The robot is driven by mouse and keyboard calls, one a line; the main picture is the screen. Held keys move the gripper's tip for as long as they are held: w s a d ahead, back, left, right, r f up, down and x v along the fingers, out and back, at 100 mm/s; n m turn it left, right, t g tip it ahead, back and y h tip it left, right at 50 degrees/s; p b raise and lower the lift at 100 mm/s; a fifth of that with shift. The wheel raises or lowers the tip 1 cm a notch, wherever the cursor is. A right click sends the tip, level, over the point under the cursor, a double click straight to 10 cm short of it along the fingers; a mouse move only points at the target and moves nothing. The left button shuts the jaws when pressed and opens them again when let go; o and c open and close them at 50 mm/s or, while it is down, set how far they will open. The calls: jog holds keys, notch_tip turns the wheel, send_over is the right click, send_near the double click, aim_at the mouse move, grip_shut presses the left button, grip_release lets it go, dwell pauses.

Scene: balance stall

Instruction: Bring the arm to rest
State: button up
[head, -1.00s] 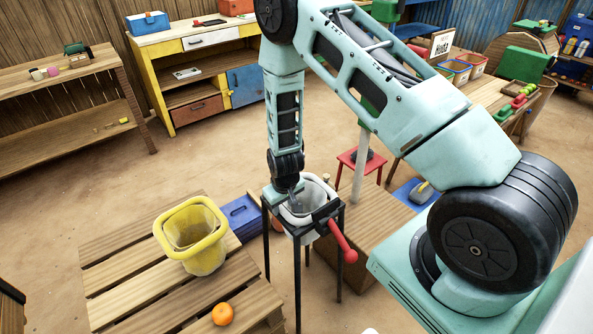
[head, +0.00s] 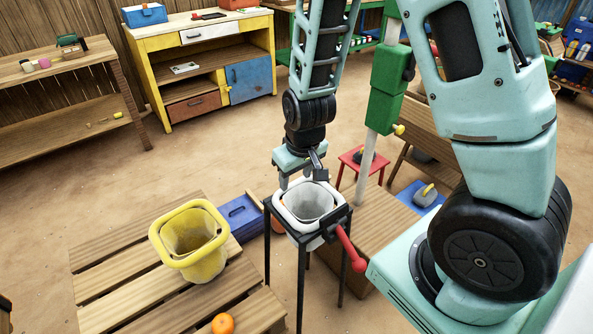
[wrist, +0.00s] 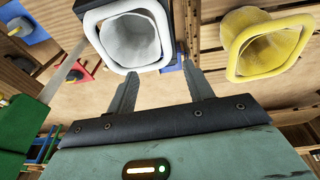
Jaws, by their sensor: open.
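My gripper (head: 300,170) is open and empty, just above and behind the white bucket (head: 308,204) in the head view. The white bucket sits in a black stand with a red-handled lever (head: 347,248). In the wrist view my gripper (wrist: 160,85) shows both fingers spread apart, with nothing between them. The white bucket (wrist: 128,40) shows beyond the left finger, and the yellow bucket (wrist: 270,48) shows beyond the right one. My arm reaches up from the right and bends down to the gripper.
The yellow bucket (head: 190,240) and an orange (head: 223,324) are on a slatted pallet (head: 110,256). A green box on a pale post (head: 386,95) stands right of my gripper. A yellow workbench (head: 205,62) is behind. Open floor lies between.

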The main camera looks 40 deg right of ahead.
jog(key=shift+s+r, duration=0.1)
jog(key=shift+r, duration=0.35)
jog(key=s+a+r+n+g+y, duration=0.1)
jog(key=s+a+r+n, duration=0.15)
jog(key=a, duration=0.35)
jog(key=s+a+r+n+y, duration=0.1)
jog(key=s+a+r, duration=0.3)
jog(key=a, duration=0.2)
jog(key=s+a+r+n+g, duration=0.1)
jog(key=s+a+r+n, duration=0.1)
jog(key=s, duration=0.4)
jog(key=s+a+r+n+h, duration=0.1)
jog(key=s+a+r, duration=0.2)
jog(key=s, duration=0.4)
jog(key=shift+r+n+g, duration=0.35)
jog(key=shift+r+g, duration=0.05)
jog(key=shift+r, duration=0.3)
